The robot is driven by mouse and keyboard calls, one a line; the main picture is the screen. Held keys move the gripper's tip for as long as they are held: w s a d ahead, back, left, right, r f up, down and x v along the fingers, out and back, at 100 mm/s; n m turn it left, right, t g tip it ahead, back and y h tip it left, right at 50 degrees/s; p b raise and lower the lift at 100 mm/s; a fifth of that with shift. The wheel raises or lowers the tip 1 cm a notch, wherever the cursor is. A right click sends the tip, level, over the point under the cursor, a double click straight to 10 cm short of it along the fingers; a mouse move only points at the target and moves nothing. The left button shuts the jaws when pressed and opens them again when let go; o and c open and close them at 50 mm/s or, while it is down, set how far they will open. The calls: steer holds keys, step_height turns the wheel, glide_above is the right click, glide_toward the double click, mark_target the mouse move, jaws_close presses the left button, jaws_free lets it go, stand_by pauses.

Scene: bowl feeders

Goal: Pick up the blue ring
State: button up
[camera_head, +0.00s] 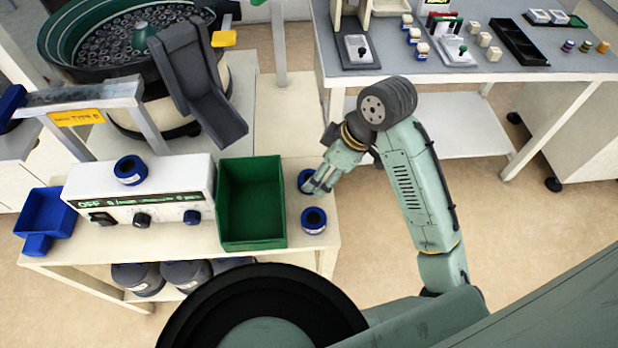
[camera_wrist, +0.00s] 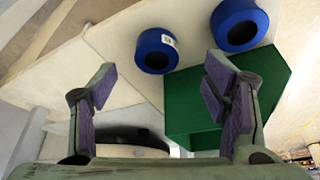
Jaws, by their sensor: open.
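Three blue rings show in the head view. One blue ring (camera_head: 304,176) lies on the white bench right of the green bin, partly covered by my gripper (camera_head: 319,186). A second ring (camera_head: 314,228) lies just in front of it. A third ring (camera_head: 130,179) sits on top of the control box. In the wrist view, my gripper (camera_wrist: 160,80) is open, with nothing between its purple-padded fingers. One labelled blue ring (camera_wrist: 150,41) shows ahead, between the finger directions; another ring (camera_wrist: 231,14) is to its upper right. Contact with a ring cannot be told.
The green bin (camera_head: 252,244) stands close left of the two bench rings; it also shows in the wrist view (camera_wrist: 250,88). The control box (camera_head: 85,188) and a blue tray (camera_head: 45,212) are further left. A bowl feeder (camera_head: 110,88) stands behind. A grey table (camera_head: 380,80) is back right.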

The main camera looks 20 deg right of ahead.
mark_target(304, 174)
steer(key=x, duration=0.2)
steer(key=p+x, duration=0.1)
steer(key=x, duration=0.2)
steer(key=shift+w+a+f, duration=0.2)
steer(key=shift+w, duration=0.25)
steer(key=shift+c, duration=0.3)
steer(key=c, duration=1.4)
steer(key=shift+o, duration=0.2)
steer(key=shift+r+p, duration=0.2)
steer(key=shift+p, duration=0.2)
